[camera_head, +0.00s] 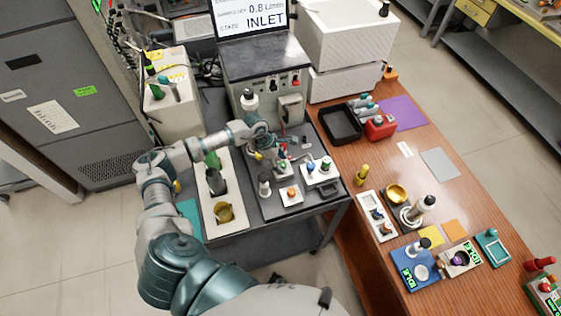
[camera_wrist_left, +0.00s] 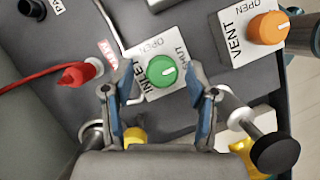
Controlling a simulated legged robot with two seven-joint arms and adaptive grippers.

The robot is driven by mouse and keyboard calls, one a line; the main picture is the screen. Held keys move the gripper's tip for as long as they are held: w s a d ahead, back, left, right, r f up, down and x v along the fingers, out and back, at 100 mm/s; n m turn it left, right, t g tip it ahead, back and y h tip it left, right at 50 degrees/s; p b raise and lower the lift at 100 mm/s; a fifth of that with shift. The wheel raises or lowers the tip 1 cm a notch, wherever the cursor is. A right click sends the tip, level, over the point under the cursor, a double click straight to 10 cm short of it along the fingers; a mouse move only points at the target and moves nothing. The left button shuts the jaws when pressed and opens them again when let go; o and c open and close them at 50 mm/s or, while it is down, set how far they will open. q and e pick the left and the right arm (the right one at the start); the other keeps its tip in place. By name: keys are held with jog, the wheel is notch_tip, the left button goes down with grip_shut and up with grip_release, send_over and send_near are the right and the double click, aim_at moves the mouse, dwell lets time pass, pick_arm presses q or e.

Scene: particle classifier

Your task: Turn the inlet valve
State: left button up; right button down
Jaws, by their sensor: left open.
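The inlet valve is a green round knob (camera_wrist_left: 162,71) on a white plate marked INLET, OPEN and SHUT. A white pointer line on the knob points toward the SHUT side. In the head view the green knob (camera_head: 283,164) shows just below my left gripper (camera_head: 272,152). In the left wrist view my left gripper (camera_wrist_left: 160,78) is open, with one finger on each side of the knob. No finger is clearly seen touching the knob, and I cannot tell the height gap. My right gripper is not in view.
An orange VENT knob (camera_wrist_left: 268,27) sits on a plate to the right. A red plug with a cable (camera_wrist_left: 76,74) lies to the left. A black-knobbed metal fitting (camera_wrist_left: 272,150) is close to the right finger. A screen (camera_head: 251,18) behind reads INLET.

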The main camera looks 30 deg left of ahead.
pick_arm(q)
jog(key=shift+d, duration=0.2)
grip_shut()
